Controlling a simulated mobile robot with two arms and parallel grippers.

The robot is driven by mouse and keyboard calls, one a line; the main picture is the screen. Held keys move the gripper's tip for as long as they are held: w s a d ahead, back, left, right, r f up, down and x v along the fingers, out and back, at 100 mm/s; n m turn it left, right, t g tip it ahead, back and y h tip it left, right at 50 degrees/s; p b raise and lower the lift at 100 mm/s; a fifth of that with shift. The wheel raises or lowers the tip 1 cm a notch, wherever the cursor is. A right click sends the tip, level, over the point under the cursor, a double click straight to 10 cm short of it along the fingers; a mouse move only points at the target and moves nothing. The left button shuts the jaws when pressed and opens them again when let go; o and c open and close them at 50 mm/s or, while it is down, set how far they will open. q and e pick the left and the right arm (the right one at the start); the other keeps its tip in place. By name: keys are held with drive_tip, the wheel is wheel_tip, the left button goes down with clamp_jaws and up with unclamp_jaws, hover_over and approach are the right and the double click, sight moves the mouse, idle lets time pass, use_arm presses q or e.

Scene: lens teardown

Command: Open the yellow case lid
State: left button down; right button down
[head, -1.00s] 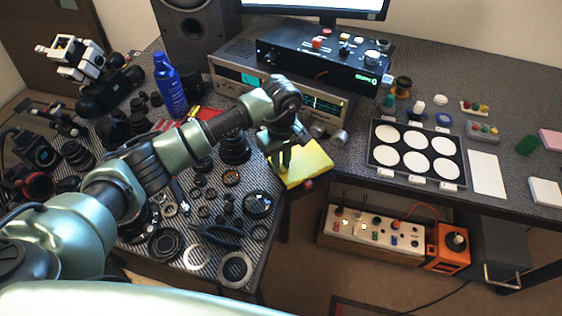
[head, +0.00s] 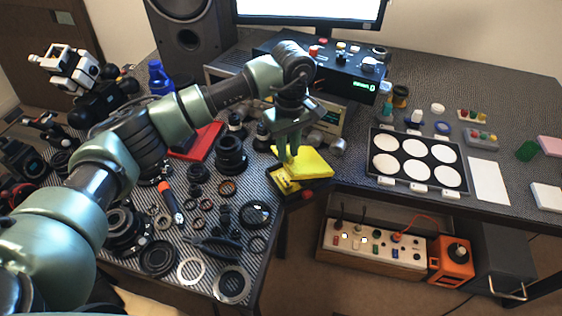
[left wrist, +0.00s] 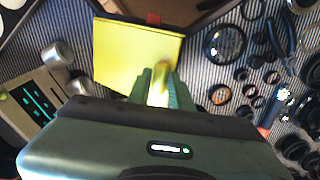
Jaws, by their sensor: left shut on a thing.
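The yellow case (head: 290,188) sits at the table corner by the inner edge. Its yellow lid (head: 314,161) is tilted up at the near-left side, and a dark interior with yellow parts shows beneath it. My left gripper (head: 288,155) reaches down from above and is shut on the lid's left edge. In the left wrist view the lid (left wrist: 135,52) fills the upper middle as a flat yellow panel. The fingertips (left wrist: 162,80) meet its edge there. Much of the case's inside is hidden by the lid. My right gripper is out of view.
Lens parts and rings (head: 232,155) crowd the table left of the case. A screwdriver (head: 171,203) lies among them. A black instrument (head: 330,66) stands behind, and a tray with white discs (head: 372,175) lies to the right.

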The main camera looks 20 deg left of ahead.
use_arm(q)
drive_tip(key=shift+w+d+r+b, duration=0.35)
drive_tip(key=shift+w+d+r, duration=0.1)
drive_tip(key=shift+d, duration=0.3)
drive_tip(key=c, duration=1.4)
unclamp_jaws()
drive_tip(key=shift+w+d+f, duration=0.1)
drive_tip(key=shift+d+f, duration=0.05)
drive_tip(key=shift+o, duration=0.2)
drive_tip(key=shift+w+d+f, duration=0.15)
drive_tip(key=shift+w, duration=0.2)
drive_tip(key=shift+s+r, duration=0.2)
